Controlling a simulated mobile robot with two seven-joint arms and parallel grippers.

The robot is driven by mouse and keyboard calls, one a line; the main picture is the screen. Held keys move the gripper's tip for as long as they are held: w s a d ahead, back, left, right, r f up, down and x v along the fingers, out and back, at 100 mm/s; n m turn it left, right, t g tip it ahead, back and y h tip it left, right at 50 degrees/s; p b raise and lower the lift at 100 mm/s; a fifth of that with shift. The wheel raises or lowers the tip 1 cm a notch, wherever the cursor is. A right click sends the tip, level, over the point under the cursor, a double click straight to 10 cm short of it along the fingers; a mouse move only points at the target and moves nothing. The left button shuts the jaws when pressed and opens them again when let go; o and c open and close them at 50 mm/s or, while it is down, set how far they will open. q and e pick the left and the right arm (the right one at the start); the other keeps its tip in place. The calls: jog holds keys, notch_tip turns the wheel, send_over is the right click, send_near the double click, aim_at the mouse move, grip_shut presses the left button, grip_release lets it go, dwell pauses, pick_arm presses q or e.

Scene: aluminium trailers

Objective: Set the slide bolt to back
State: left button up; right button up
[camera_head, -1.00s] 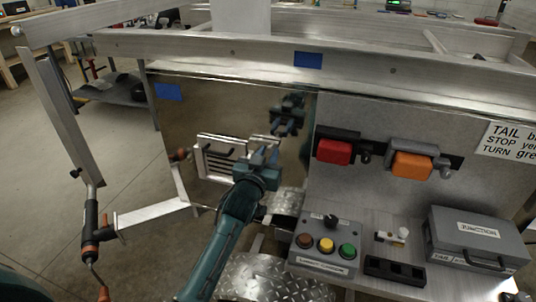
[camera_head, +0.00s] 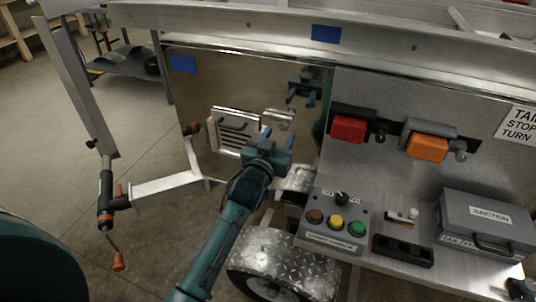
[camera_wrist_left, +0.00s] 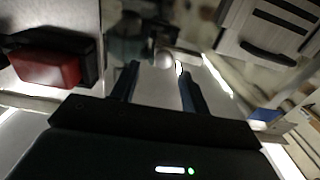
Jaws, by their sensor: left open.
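The slide bolt, a small bright metal fitting (camera_head: 278,118), sits on the shiny panel just right of the louvred hatch (camera_head: 214,141). My left gripper (camera_head: 277,136) is open, just below and in front of the fitting, apart from it in the head view. In the left wrist view, a pale round knob (camera_wrist_left: 165,61) shows between the tips of the open left gripper (camera_wrist_left: 158,76), blurred, with nothing visibly clamped. I cannot tell which end the bolt is at. My right gripper is in neither view.
A red lamp (camera_head: 349,129) and an orange lamp (camera_head: 427,147) stand to the right. Below are a button box (camera_head: 333,240) and a grey junction box (camera_head: 484,222). A diamond-plate fender (camera_head: 285,262) is under my left arm. The panel mirrors my gripper.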

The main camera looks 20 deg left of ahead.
pick_arm(q)
jog(key=s, duration=0.9)
jog(key=shift+s+a, duration=0.15)
jog(key=shift+s, duration=0.25)
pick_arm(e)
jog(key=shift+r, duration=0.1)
pick_arm(q)
jog(key=s+d+f+m+g+h+p, duration=0.1)
jog(key=s+f+g+p, duration=0.2)
jog(key=s, duration=0.7)
jog(key=s+d+f+m+g+h+p, duration=0.1)
jog(key=s+d+f+g+p, duration=0.1)
jog(key=s+f+g+p, duration=0.2)
jog(key=s+f+p, duration=0.1)
jog(key=s+p, duration=0.2)
jog(key=s, duration=0.3)
jog(key=shift+m+h, duration=0.3)
jog(key=shift+h, duration=0.1)
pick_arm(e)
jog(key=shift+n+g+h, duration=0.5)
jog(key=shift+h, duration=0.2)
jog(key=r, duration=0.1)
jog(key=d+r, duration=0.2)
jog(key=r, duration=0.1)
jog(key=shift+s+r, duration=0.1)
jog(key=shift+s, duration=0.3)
